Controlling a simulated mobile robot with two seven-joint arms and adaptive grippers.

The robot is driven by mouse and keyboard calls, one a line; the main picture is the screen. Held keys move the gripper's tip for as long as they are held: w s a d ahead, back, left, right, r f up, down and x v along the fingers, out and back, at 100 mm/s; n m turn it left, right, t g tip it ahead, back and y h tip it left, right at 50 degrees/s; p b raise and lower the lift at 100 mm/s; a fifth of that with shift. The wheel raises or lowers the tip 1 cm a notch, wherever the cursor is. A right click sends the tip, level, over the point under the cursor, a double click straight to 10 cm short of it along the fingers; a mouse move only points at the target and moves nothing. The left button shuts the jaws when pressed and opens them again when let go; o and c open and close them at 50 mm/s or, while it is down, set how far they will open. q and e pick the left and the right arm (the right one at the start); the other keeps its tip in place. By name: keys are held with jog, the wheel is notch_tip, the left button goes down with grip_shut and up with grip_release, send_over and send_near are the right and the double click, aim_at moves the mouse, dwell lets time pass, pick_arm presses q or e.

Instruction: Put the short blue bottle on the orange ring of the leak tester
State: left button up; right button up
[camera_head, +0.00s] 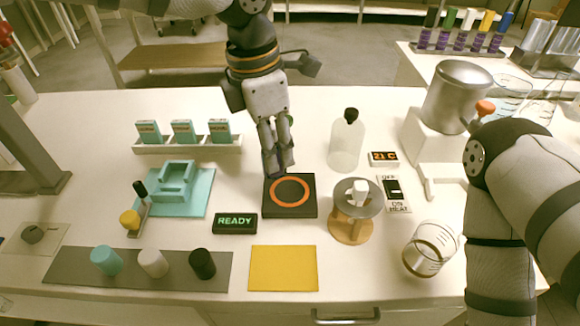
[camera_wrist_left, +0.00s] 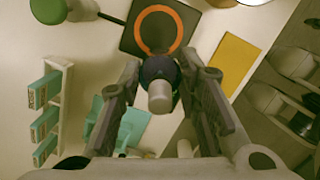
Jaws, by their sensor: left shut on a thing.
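The leak tester's black plate (camera_head: 304,211) lies flat mid-table with its orange ring (camera_head: 309,192) on top. My left gripper (camera_head: 279,165) points down above the plate's back part. In the left wrist view, its fingers (camera_wrist_left: 158,92) are shut on the short blue bottle (camera_wrist_left: 158,68), dark blue with a pale grey top (camera_wrist_left: 160,97). The bottle is mostly hidden by the fingers in the head view. The orange ring (camera_wrist_left: 180,30) shows beyond the bottle in the wrist view. I cannot tell whether the bottle touches the plate. My right gripper is out of view.
A READY display (camera_head: 235,222) and yellow mat (camera_head: 283,268) lie in front. A teal fixture (camera_head: 175,185) and a rack of boxes (camera_head: 190,146) are left.

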pick_arm(q)
jog(key=d+f, duration=0.1)
jog(key=f, duration=0.3)
jog(key=w+d+f, duration=0.1)
jog(key=shift+w+d+f, duration=0.1)
jog(key=shift+d+f, duration=0.25)
jog(key=shift+f, duration=0.05)
grip_shut()
jog(key=shift+f, duration=0.3)
jog(key=shift+f, duration=0.15)
jog(key=o, duration=1.2)
grip_release()
jog(key=r, duration=0.4)
jog(key=a+r, duration=0.1)
jog(key=r, duration=0.7)
jog(key=shift+s+a+r, duration=0.1)
jog(key=shift+s+a, duration=0.1)
jog(key=shift+s, duration=0.05)
